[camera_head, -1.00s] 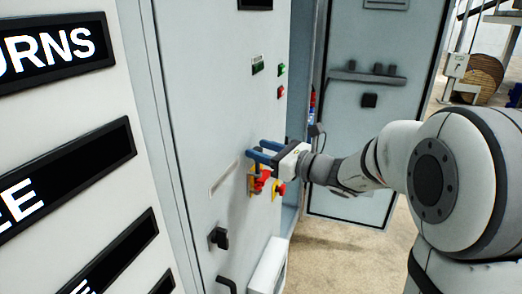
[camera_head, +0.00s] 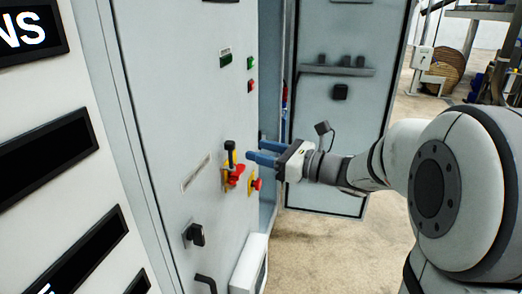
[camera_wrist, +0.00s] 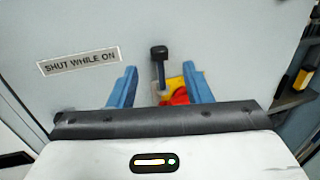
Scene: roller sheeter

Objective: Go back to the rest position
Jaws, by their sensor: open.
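My gripper (camera_head: 257,151) has two blue fingers, spread open and empty. In the head view it is in front of the cabinet panel (camera_head: 205,110), to the right of a red and yellow switch (camera_head: 234,174). A black-topped upright piece (camera_head: 230,153) stands at this switch. In the wrist view the fingers (camera_wrist: 161,70) appear to either side of the black-topped piece (camera_wrist: 158,54), with red and yellow parts behind them. The gripper looks apart from the switch; the exact gap is hard to tell. My arm reaches in from the right.
A red button on yellow (camera_head: 256,184) sits right of the switch, and a black handle (camera_head: 195,235) lower left. An open cabinet door (camera_head: 340,130) stands behind the arm. A white box (camera_head: 249,262) juts out low. Clear floor (camera_head: 315,250) lies below the arm.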

